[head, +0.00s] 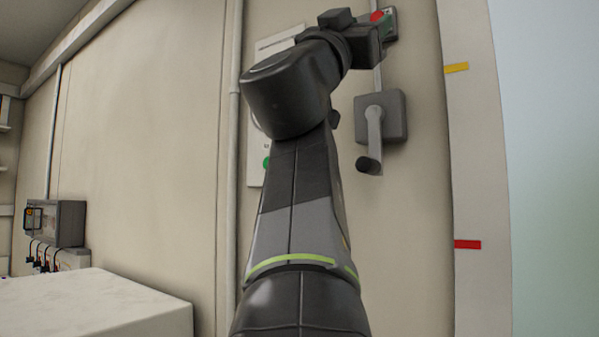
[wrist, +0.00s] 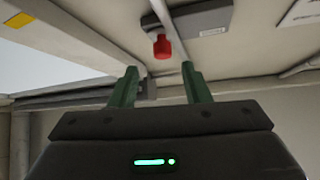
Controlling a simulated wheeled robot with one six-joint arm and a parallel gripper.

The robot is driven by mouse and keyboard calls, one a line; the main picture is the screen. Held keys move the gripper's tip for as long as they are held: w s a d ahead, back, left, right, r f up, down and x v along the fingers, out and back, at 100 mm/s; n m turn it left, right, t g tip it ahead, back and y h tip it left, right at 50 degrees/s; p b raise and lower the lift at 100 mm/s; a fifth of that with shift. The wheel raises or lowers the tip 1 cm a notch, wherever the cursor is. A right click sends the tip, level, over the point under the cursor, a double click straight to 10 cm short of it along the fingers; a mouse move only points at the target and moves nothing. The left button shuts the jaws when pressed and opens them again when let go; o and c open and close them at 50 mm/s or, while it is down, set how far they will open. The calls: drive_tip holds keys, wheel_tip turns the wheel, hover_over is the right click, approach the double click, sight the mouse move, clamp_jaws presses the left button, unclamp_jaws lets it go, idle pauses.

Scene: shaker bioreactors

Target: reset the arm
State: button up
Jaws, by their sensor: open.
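My arm (head: 294,210) reaches up through the middle of the head view, with its wrist bent over at the top. My gripper (head: 386,24) is at the upper right end of the arm, near the wall, and partly hidden by the wrist. In the wrist view my gripper (wrist: 160,84) has two green fingers, spread apart with nothing between them. A red knob (wrist: 162,46) on the wall shows beyond the fingers, not gripped. It also shows in the head view (head: 377,16), close to the gripper; the exact gap is unclear.
A grey wall box with a lever handle (head: 373,139) sits below the gripper. A pale panel (head: 256,170) is partly hidden behind my arm. A white-topped block (head: 90,308) stands at the lower left, with a grey cabled box (head: 60,222) behind it. Glass (head: 550,170) is at right.

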sight(378, 16)
drive_tip(key=p+x, duration=0.3)
drive_tip(key=x, duration=0.2)
drive_tip(key=shift+r+p, duration=0.2)
drive_tip(key=shift+p, duration=0.15)
drive_tip(key=shift+w+d+r+p, duration=0.25)
drive_tip(key=shift+w+d+p, duration=0.05)
drive_tip(key=shift+w+d, duration=0.05)
drive_tip(key=shift+a+f, duration=0.1)
drive_tip(key=shift+f, duration=0.05)
